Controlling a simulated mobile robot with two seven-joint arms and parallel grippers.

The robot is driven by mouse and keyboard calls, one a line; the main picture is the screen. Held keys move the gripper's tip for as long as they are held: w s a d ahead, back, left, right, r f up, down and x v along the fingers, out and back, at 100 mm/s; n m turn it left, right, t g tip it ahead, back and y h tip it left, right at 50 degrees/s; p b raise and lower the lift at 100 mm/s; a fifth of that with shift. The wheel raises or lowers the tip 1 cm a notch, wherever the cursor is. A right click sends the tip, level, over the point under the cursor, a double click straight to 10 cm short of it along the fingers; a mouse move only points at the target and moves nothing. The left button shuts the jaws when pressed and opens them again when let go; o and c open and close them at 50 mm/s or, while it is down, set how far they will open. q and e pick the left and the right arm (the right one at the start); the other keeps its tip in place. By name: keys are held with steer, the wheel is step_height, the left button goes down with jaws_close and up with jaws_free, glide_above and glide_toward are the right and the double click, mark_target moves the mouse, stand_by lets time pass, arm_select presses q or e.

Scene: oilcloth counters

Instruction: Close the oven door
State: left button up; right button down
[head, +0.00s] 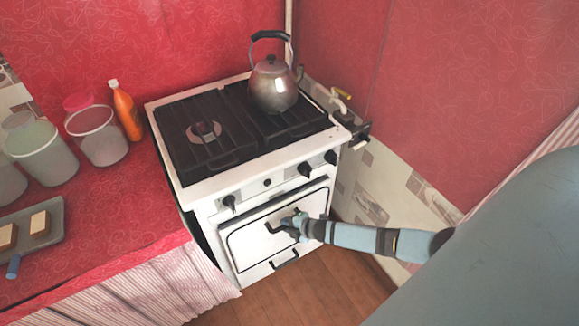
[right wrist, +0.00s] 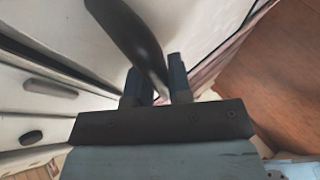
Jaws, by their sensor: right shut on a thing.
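The white oven door (head: 250,248) is on the front of the stove, below the row of knobs. A dark line runs along its top edge; I cannot tell whether it is fully shut or slightly ajar. My right gripper (head: 287,225) is at the upper middle of the door, its arm coming in from the right. In the right wrist view, the dark handle bar (right wrist: 140,40) passes between the fingers of my right gripper (right wrist: 157,82), which is shut on it. Part of the handle is hidden by the fingers. My left gripper is not in view.
A metal kettle (head: 273,88) stands on the black hob grate (head: 230,125). A red counter (head: 120,210) with jars, an orange bottle (head: 126,112) and a tray (head: 52,222) lies left of the stove. Wooden floor (head: 330,285) is clear in front; a tiled wall (head: 370,180) is at right.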

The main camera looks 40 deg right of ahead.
steer(key=shift+w+r, duration=0.2)
steer(key=shift+w, duration=0.1)
steer(key=c, duration=1.1)
jaws_free()
steer(key=shift+o, duration=0.2)
steer(key=shift+s+d+r, duration=0.1)
steer(key=shift+s, duration=0.2)
steer(key=p+v, duration=0.1)
steer(key=v, duration=1.2)
steer(key=shift+p, duration=0.35)
steer(key=shift+s, duration=0.1)
